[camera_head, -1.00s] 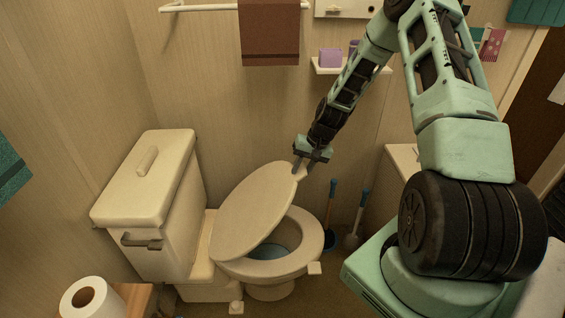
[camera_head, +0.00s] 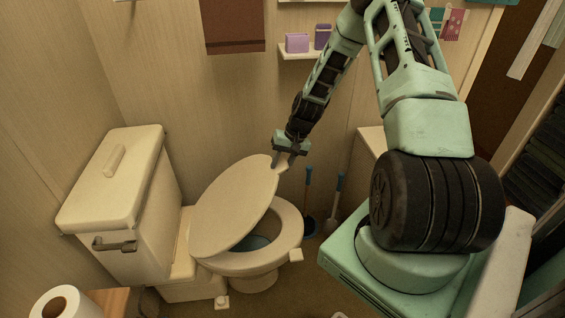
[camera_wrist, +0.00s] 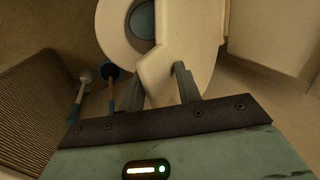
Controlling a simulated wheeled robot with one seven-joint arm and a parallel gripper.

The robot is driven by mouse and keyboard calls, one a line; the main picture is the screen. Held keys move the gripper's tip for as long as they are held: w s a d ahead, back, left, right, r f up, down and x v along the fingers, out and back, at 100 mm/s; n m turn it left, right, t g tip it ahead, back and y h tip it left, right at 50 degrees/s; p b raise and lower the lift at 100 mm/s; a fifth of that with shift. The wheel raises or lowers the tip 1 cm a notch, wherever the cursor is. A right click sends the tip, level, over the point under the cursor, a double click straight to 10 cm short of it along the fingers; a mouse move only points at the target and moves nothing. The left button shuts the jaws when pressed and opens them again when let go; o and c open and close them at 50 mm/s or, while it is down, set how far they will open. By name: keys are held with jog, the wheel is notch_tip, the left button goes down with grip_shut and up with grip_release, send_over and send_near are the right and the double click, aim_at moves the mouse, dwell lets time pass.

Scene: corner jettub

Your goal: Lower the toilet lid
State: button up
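The toilet (camera_head: 255,262) stands at the left centre, with its bowl and seat ring exposed. Its lid (camera_head: 235,205) is tilted partway between upright and flat, with its free edge raised toward the right. A small tab (camera_head: 281,164) sticks out from that edge. My gripper (camera_head: 288,162) is at this tab. In the wrist view my gripper (camera_wrist: 158,80) has its two fingers well apart, with the lid's edge (camera_wrist: 158,70) between and beyond them. Whether a finger touches the lid is hard to tell. The bowl shows past the lid.
The cistern (camera_head: 120,190) stands left of the lid. A toilet roll (camera_head: 62,302) is at the lower left. A wall shelf (camera_head: 297,52) is behind my arm.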

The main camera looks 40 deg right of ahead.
jog(key=shift+d, duration=0.1)
jog(key=shift+s+d+r, duration=0.1)
jog(key=shift+d+r, duration=0.1)
jog(key=shift+r, duration=0.35)
jog(key=v, duration=1.6)
jog(key=shift+r, duration=0.1)
